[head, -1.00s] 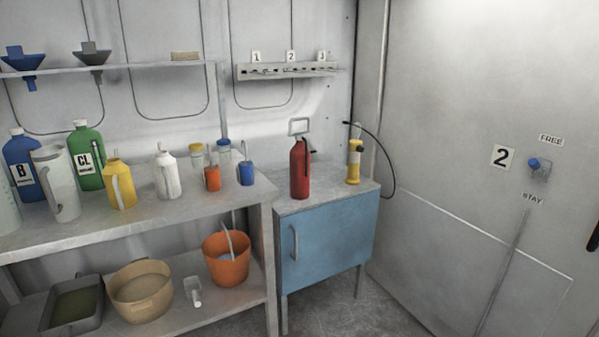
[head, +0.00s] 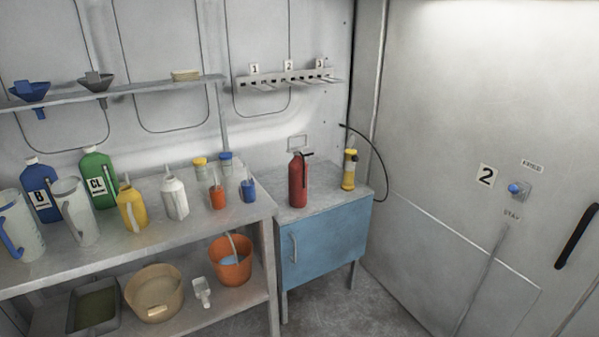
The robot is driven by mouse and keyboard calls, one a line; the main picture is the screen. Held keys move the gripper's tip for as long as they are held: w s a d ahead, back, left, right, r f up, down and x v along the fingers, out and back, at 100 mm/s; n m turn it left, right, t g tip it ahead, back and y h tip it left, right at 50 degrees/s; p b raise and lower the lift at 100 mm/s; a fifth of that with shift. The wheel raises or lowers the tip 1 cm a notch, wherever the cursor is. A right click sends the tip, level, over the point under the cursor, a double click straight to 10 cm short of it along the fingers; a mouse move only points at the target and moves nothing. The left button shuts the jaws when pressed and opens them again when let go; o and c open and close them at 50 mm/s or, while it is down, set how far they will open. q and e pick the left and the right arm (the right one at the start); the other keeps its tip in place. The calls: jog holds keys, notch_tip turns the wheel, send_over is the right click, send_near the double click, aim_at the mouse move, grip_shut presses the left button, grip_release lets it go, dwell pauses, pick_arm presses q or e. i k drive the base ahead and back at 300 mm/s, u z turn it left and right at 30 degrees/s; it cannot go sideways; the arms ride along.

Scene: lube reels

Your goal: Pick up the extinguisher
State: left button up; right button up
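A red extinguisher (head: 298,181) with a black handle on top stands upright on the grey top of a blue cabinet (head: 325,243), in the middle of the head view. A yellow bottle-like tool (head: 349,171) with a black hose stands to its right, a little apart from it. Neither of my grippers shows in the head view.
A long workbench (head: 100,257) left of the cabinet holds several bottles, jugs and small cups. Its lower shelf carries an orange bucket (head: 231,262), a tan basin (head: 154,294) and a scoop. A wall shelf (head: 140,88) holds funnels. The floor (head: 350,310) before the cabinet is clear.

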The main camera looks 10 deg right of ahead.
aim_at(298, 167)
jog(key=z, duration=0.35)
jog(key=i, duration=1.75)
jog(key=z, duration=0.1)
